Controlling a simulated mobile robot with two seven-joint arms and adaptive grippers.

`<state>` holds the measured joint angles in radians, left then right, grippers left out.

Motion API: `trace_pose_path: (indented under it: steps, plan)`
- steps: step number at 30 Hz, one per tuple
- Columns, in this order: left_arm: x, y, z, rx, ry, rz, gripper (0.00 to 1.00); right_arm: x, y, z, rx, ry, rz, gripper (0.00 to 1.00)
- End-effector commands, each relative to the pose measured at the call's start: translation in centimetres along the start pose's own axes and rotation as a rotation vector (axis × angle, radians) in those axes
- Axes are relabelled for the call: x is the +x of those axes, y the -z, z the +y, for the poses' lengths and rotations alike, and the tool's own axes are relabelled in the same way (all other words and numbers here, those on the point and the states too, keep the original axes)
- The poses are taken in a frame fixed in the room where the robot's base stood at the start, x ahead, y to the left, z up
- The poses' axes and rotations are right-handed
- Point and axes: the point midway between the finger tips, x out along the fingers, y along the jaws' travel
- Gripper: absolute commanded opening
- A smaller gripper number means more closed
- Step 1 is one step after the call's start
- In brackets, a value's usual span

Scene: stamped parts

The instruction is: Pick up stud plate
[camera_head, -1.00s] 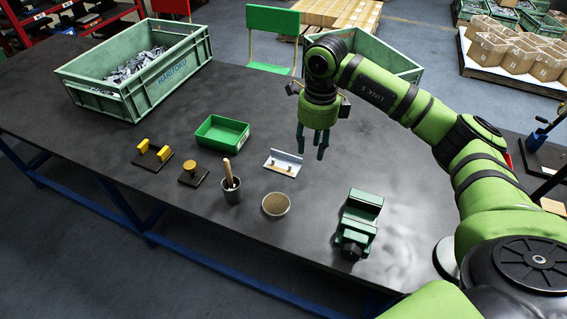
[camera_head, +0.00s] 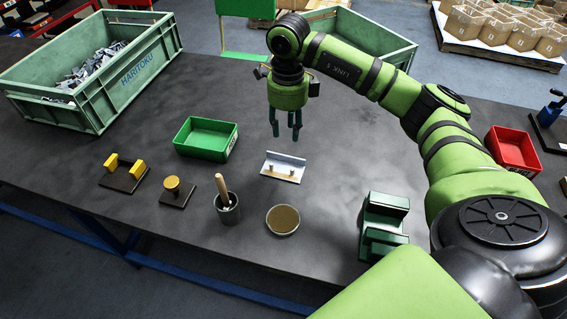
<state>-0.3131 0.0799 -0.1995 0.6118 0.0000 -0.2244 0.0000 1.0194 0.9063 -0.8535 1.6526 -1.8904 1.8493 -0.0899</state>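The stud plate (camera_head: 283,168) looks like a bright bent metal plate with an upright back flange and small studs on its flat part. It lies on the dark table near the middle of the head view. My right gripper (camera_head: 286,134) points down with its fingers apart and nothing between them. In the picture its fingertips are just above the plate's back flange, and they do not appear to touch it. How high they are is hard to tell. My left gripper is not in view.
A green tray (camera_head: 232,143), yellow-handled blocks (camera_head: 122,184), a yellow knob (camera_head: 172,182), a grey cup with a stick (camera_head: 229,213) and a round dish (camera_head: 268,220) stand nearby. A green vise-like block (camera_head: 378,212) is right; a large crate (camera_head: 128,92) and red tray (camera_head: 533,166) flank the table.

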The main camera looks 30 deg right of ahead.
Motion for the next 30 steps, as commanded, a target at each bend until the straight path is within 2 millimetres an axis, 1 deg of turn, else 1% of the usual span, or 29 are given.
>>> trace_pose_path:
  steps: [1, 3, 5, 6, 8, 12, 14, 19, 22, 25, 30]
  plan:
    - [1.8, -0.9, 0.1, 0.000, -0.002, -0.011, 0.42, 1.8, 0.0, 0.0, 0.000, 0.000, 0.000, 0.39]
    - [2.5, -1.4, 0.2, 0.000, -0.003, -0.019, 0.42, 2.5, 0.0, 0.0, 0.000, 0.000, -0.001, 0.39]
    - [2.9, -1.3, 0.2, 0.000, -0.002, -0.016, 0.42, 3.0, -0.1, 0.0, 0.000, 0.000, -0.001, 0.39]
    - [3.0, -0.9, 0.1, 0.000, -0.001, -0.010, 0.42, 3.1, 0.0, 0.0, 0.000, 0.000, -0.001, 0.39]
    - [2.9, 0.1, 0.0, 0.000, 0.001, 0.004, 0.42, 3.4, 0.0, 0.1, 0.000, -0.001, 0.001, 0.39]
    - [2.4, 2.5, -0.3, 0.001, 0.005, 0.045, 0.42, 4.6, 0.0, 0.1, -0.001, -0.002, 0.002, 0.39]
    - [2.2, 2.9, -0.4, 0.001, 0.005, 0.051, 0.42, 5.2, 0.1, 0.2, -0.001, -0.003, 0.003, 0.39]
    - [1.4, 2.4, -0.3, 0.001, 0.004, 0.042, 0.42, 7.7, 0.3, 0.6, -0.001, -0.005, 0.005, 0.39]
    - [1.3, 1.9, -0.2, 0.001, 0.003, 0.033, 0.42, 9.1, 0.2, 0.5, 0.000, -0.003, 0.002, 0.39]
    - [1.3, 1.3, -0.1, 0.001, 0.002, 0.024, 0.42, 9.8, 0.2, 0.5, 0.000, -0.001, 0.001, 0.39]
    - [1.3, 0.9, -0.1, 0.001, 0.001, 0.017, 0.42, 10.0, 0.2, 0.4, 0.000, 0.000, 0.000, 0.39]
